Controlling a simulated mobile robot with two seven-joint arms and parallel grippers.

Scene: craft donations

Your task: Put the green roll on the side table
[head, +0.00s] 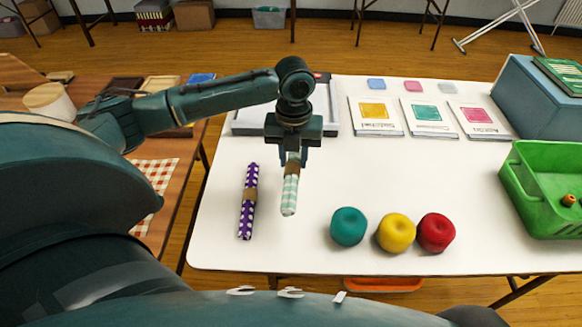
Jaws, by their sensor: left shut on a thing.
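The green roll (290,194), pale with green stripes and a brown band, is in the head view near the middle of the white table (300,240). My left gripper (291,157) points down and is shut on the roll's upper, banded end. The roll's lower end points toward me; I cannot tell whether it touches the table. A brown wooden table (184,178) stands at the left, partly hidden by my left arm; it may be the side table. My right gripper is not in view.
A purple patterned roll (248,200) lies left of the green one. Green (348,227), yellow (396,233) and red (436,232) round pieces sit to the right. A grey tray (334,105) is behind the gripper. A checked cloth (152,188) covers part of the wooden table.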

